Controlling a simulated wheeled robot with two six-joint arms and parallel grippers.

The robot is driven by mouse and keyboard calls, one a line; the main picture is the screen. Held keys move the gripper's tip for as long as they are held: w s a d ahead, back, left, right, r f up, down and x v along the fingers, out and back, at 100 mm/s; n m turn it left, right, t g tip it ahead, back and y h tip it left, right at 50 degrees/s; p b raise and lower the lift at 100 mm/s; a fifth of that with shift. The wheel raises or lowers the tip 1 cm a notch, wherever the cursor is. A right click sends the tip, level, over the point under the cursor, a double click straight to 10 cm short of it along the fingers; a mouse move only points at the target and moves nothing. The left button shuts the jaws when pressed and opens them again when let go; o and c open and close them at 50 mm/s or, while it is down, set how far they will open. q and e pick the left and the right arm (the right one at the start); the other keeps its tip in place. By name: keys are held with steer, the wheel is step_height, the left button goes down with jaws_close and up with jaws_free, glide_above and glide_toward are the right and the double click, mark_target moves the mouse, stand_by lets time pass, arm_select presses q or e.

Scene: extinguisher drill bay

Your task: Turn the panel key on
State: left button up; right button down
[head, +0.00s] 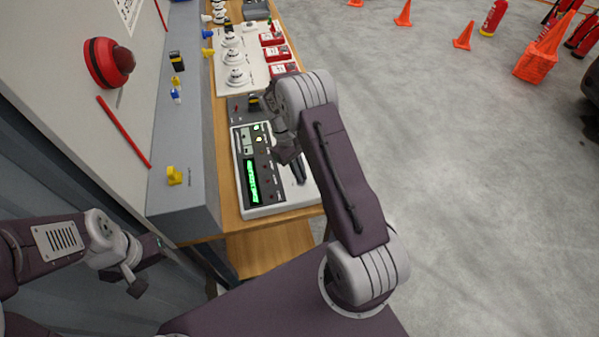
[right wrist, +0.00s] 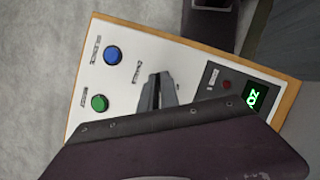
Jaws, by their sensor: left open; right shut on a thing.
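The panel (head: 268,211) is a white box with a dark strip and a lit green display, lying on the wooden bench. The right wrist view shows its white face (right wrist: 195,76) with a blue button (right wrist: 113,56) and a green button (right wrist: 100,103). My right gripper (head: 297,172) points down at the panel's right part. In the right wrist view its fingers (right wrist: 155,92) are shut on the panel key, which they mostly hide; how far it is turned cannot be told. My left gripper (head: 143,268) is open and empty, left of the bench and away from the panel.
White round detectors (head: 236,77) and red call boxes (head: 284,69) sit on a board behind the panel. A grey ledge (head: 190,200) with yellow and blue parts runs along the left. Open floor with cones (head: 463,36) lies right.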

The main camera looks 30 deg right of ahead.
stand_by(0.5)
steer(key=c, duration=1.6)
jaws_free()
steer(key=shift+d, duration=0.1)
steer(key=shift+s, duration=0.15)
steer(key=shift+r, duration=0.2)
steer(key=d+b+v, duration=0.1)
steer(key=v, duration=0.7)
steer(key=shift+w+a+r, duration=0.2)
steer(key=shift+a+r, duration=0.15)
steer(key=shift+a, duration=0.1)
